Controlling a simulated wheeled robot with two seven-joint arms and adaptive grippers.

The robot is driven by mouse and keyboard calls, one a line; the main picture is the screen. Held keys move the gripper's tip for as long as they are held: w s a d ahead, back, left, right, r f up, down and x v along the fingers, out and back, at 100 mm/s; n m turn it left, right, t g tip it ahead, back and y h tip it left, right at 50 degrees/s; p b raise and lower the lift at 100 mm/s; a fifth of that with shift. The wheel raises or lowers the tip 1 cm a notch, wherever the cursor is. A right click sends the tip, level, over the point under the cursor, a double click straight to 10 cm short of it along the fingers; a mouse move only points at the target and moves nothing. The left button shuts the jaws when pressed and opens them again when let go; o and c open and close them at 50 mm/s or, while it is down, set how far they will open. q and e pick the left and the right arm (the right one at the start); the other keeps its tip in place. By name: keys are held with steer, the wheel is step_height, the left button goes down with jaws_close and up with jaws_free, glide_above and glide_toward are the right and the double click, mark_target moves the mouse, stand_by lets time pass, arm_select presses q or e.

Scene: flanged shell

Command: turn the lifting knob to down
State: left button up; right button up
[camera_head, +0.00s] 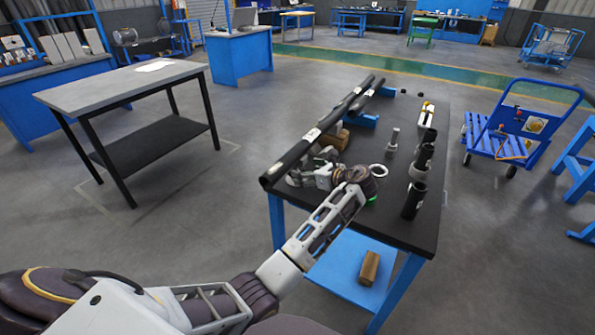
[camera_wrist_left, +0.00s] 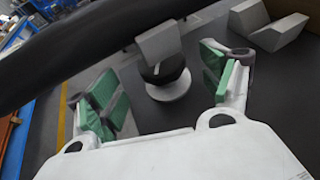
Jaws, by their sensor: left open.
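I cannot say for certain which part is the lifting knob. A blue cart (camera_head: 490,143) at the right has a panel with a yellow round part (camera_head: 535,125) and a small red part, too small to read. My left gripper (camera_head: 302,175) is at the near left of the black-topped table, beside a long dark tube, far from the cart. The left wrist view shows its green-padded fingers (camera_wrist_left: 160,88) apart, with nothing gripped. Beyond and partly between them is a grey-topped piece with a black middle and white round base (camera_wrist_left: 168,88). My right gripper is not in view.
A long dark tube (camera_head: 325,128) lies along the table's left side and crosses the left wrist view (camera_wrist_left: 90,45). Black cylinders (camera_head: 413,200), a white ring (camera_head: 379,170) and a grey bolt-like part (camera_head: 394,137) stand on the table (camera_head: 400,225). Open floor separates table and cart.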

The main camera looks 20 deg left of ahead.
mark_target(299, 169)
arm_select(q)
steer(key=x, duration=0.4)
steer(key=shift+a+f, duration=0.1)
steer(key=shift+a, duration=0.05)
steer(key=shift+b+x, duration=0.3)
steer(key=shift+x, duration=0.45)
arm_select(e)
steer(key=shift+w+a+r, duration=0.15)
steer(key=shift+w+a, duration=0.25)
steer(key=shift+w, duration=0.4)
arm_select(q)
steer(key=shift+c, duration=0.4)
steer(key=c, duration=1)
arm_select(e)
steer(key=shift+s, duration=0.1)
